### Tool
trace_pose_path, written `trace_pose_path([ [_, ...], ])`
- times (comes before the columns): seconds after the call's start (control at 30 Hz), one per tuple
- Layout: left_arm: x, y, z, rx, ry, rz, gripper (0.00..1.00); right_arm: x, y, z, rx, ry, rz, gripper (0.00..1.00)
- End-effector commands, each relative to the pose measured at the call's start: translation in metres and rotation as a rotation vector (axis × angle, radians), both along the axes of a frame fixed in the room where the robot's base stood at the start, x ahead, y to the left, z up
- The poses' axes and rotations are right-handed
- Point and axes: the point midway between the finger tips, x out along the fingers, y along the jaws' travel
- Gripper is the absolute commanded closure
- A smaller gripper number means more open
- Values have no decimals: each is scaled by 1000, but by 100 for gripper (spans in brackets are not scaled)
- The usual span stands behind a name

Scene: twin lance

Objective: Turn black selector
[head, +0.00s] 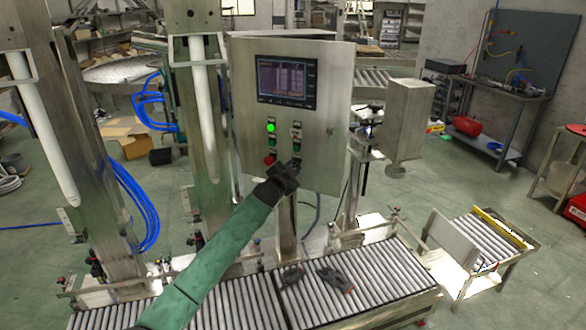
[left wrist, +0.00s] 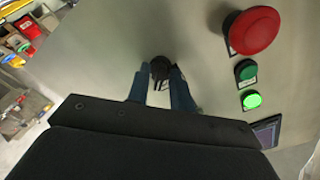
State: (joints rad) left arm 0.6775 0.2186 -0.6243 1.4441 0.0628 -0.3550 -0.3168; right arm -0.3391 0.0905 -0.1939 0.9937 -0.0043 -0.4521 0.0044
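The black selector (left wrist: 159,68) is on the grey metal panel, low in the right column of controls. In the head view it is mostly hidden behind my left gripper (head: 290,169). My left gripper (left wrist: 160,82) points at the panel, its two bluish fingers apart with the selector between their tips. The tips look very close to the knob's sides; I cannot tell whether they touch it. The knob's angle is too dark to read. My right gripper is in neither view.
A red mushroom button (left wrist: 252,32), a green button (left wrist: 246,70) and a lit green button (left wrist: 252,100) sit beside the selector. A screen (head: 286,81) is above. A roller conveyor (head: 375,275) with black items (head: 335,280) runs below. A grey box (head: 408,118) stands right.

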Motion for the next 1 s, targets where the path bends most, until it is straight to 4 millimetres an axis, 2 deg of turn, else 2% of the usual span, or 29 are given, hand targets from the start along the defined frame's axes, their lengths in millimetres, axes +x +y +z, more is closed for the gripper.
trace_pose_path([
  [0.47, 0, -1, -1, -73, 34, -1, 100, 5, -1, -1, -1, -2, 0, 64],
  [0.67, 0, 0, -2, -198, 93, 0, 100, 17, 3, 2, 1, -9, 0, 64],
  [0.77, 0, -1, -2, -282, 132, -1, 100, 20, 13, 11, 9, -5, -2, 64],
  [1.0, 0, 0, -1, -489, 228, -1, 100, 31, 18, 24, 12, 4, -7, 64],
])
